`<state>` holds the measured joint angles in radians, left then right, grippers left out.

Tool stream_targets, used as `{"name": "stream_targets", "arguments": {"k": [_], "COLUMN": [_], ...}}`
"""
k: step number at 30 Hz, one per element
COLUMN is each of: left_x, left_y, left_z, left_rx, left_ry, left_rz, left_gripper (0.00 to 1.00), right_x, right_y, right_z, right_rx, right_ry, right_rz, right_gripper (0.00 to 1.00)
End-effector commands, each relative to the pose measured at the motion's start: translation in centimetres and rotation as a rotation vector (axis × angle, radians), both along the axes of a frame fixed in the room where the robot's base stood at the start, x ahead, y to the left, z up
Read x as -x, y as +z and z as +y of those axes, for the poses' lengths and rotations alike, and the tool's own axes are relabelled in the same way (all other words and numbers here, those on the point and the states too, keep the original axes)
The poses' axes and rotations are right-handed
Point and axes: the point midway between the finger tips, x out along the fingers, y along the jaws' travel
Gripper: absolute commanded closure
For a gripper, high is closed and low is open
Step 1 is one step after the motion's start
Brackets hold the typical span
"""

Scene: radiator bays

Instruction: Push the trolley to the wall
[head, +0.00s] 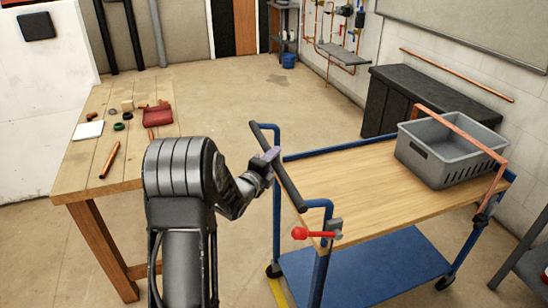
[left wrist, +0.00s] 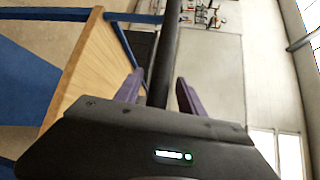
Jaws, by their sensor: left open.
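The trolley has a blue frame, a wooden top (head: 350,178) and a blue lower shelf (head: 375,268). Its dark push handle (head: 279,170) runs along the near left end. My left gripper (head: 270,155) is at the handle in the head view. In the left wrist view the handle (left wrist: 161,60) passes between the two purple fingers of my left gripper (left wrist: 160,92), which stand apart with gaps to the bar. The wall (head: 400,55) stands at the back right. My right gripper is not in view.
A grey crate (head: 448,155) sits on the trolley's top, with a copper pipe beside it. A red-knobbed lever (head: 318,234) is at the trolley's near corner. A dark chest (head: 425,98) stands by the wall. A wooden workbench (head: 88,165) is at left; floor between is clear.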

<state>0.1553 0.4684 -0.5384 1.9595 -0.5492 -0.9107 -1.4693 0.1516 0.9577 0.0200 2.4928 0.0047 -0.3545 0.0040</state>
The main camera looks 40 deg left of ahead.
Motion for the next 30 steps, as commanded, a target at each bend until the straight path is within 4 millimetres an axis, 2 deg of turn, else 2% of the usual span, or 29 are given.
{"name": "stream_targets", "arguments": {"k": [4, 11, 27, 30], "left_x": [-0.82, -0.86, -0.84, -0.83], "left_y": [-0.14, -0.19, -0.18, -0.19], "left_z": [0.18, 0.18, 0.17, 0.17], "left_rx": [0.000, 0.000, 0.000, 0.000], "left_ry": [0.000, 0.000, 0.000, 0.000], "left_rz": [0.001, 0.001, 0.001, 0.001], "left_gripper": [0.53, 0.53, 0.97, 1.00], "right_x": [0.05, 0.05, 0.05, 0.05], "right_y": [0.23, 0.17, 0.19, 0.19], "right_z": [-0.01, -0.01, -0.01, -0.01], "right_rx": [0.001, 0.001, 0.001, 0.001], "right_ry": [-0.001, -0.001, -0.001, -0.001], "right_rz": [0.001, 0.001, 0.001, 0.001], "right_gripper": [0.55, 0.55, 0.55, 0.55]}}
